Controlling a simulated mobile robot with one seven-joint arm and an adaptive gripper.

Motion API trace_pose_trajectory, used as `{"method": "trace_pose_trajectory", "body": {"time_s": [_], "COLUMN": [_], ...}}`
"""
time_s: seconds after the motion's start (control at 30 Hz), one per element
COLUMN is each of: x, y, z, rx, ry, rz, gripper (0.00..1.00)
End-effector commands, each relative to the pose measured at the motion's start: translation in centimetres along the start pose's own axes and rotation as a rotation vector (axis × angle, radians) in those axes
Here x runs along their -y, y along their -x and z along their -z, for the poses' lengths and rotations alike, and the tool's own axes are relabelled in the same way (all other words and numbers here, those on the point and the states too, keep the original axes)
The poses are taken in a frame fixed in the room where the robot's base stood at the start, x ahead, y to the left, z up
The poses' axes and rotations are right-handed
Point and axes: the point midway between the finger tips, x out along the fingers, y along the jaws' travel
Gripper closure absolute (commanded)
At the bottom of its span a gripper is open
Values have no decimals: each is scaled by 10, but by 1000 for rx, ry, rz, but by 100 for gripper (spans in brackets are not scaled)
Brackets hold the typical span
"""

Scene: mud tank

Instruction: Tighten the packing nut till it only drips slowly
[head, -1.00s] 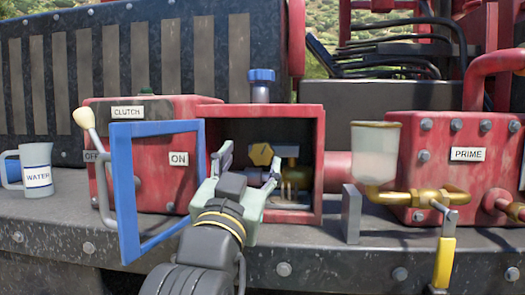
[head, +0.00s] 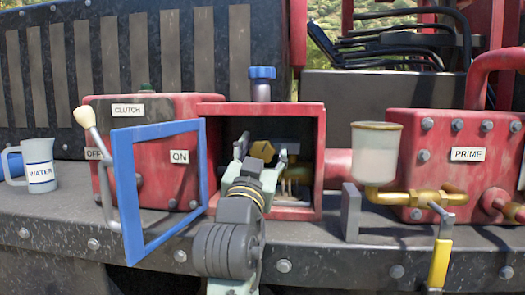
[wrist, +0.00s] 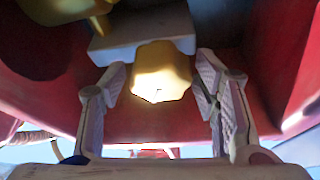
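A yellow, lobed nut or knob (head: 262,150) sits inside the open red box (head: 316,150); I cannot tell for sure that it is the packing nut. Brass fittings (head: 297,175) lie to its lower right, partly hidden by my gripper. My gripper (head: 264,152) reaches into the box mouth with its fingers apart. In the wrist view the yellow piece (wrist: 158,78) sits between the two open fingers (wrist: 160,90), with a gap on each side. A darker brass part (wrist: 100,20) shows at the upper left there. No drip can be made out.
The blue-framed door (head: 128,195) stands open left of the box, close to my arm. A lever (head: 100,165) rises beside the clutch housing (head: 165,150). A grey plate (head: 350,212), a cup (head: 375,150) and brass piping (head: 415,198) stand right. A water jug (head: 39,165) is far left.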

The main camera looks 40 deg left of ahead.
Motion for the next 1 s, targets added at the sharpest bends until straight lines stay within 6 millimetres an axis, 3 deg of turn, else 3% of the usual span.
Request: {"method": "trace_pose_trajectory", "body": {"time_s": [0.63,1.0], "x": [0,0], "y": [0,1], "z": [0,0], "rx": [-1,-2], "ry": [0,-72], "rz": [0,-29], "gripper": [90,90]}}
